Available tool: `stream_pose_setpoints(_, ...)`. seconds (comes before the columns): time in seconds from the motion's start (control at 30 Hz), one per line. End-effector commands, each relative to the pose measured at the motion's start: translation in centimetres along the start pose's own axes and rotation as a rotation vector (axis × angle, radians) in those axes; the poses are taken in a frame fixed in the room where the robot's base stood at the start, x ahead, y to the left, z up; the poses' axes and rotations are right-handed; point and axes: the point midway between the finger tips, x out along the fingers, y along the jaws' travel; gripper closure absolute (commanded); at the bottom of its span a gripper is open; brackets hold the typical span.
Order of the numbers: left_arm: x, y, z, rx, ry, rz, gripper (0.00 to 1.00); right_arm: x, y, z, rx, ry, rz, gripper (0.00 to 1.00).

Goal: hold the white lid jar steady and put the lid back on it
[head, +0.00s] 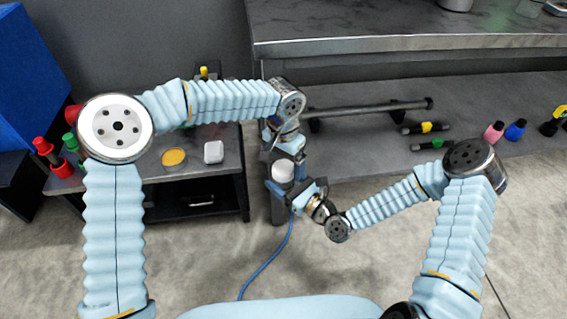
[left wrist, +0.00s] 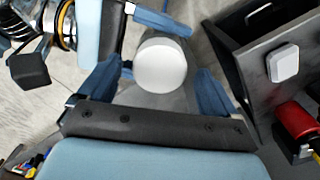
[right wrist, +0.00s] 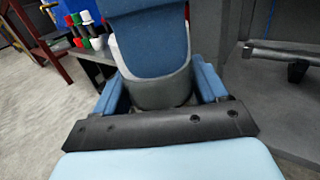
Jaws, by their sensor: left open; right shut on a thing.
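The white round lid (left wrist: 160,65) shows from above in the left wrist view, and in the head view (head: 283,170) between my two grippers. The jar's grey body (right wrist: 160,94) is between the fingers of my right gripper (head: 293,186), which is shut on it. My left gripper (left wrist: 158,82) is open, with its fingers on either side of the lid and apart from it. A blue finger of it covers much of the right wrist view and hides most of the lid there. I cannot tell whether the lid sits fully on the jar.
A low dark bench at left holds a yellow-topped round container (head: 174,157), a white rounded box (head: 213,152) and red and green bottles (head: 46,150). A grey shelf (head: 370,150) with a bar and tools lies behind at right. A blue cable (head: 268,262) runs along the floor.

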Motion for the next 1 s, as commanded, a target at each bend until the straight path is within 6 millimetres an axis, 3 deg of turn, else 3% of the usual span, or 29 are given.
stream_pose_setpoints(0.5,-9.7,0.0,-0.1,0.001,0.003,-0.001,0.08,0.0,0.0,0.0,0.0,-0.001,0.0,1.0)
stream_pose_setpoints(0.7,-11.3,0.0,0.0,0.0,0.001,-0.001,0.08,0.0,0.0,0.0,0.0,-0.001,0.0,1.0)
stream_pose_setpoints(1.0,-11.5,0.0,0.0,0.0,0.0,0.0,0.08,0.0,0.0,0.0,0.0,-0.001,0.0,1.0)
